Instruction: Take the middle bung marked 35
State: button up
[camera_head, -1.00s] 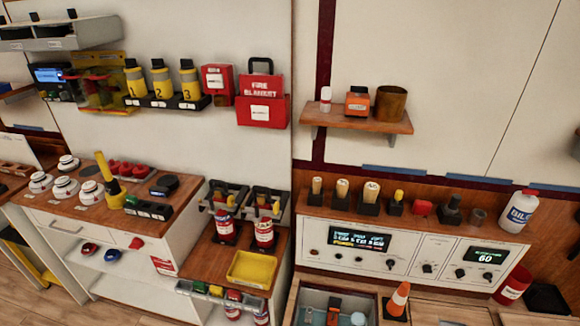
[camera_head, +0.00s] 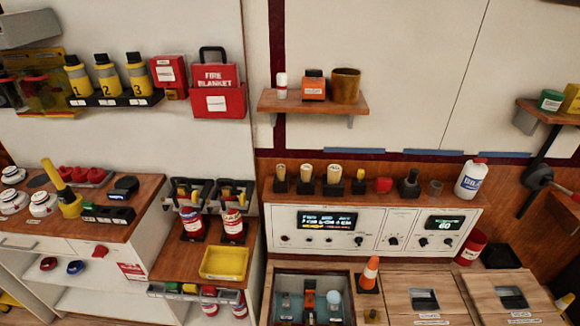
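Three pale bungs with tapered tops stand in a row in black holders on the wooden ledge above the control panel. They are the left bung (camera_head: 281,169), the middle bung (camera_head: 306,170) and the right bung (camera_head: 334,171). Each has dark marks on it, too small to read, so I cannot confirm the 35. All three are upright, with their lower ends hidden in the holders. My gripper is not in view.
Right of the bungs on the ledge (camera_head: 455,200) are a yellow-topped item (camera_head: 360,175), a red block (camera_head: 383,185), a dark knob (camera_head: 409,183) and a white bottle (camera_head: 471,179). A wall shelf (camera_head: 300,103) hangs above. An orange cone (camera_head: 370,272) stands below the panel.

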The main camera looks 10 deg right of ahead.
aim_at(306, 169)
jog(key=i+j, duration=1.05)
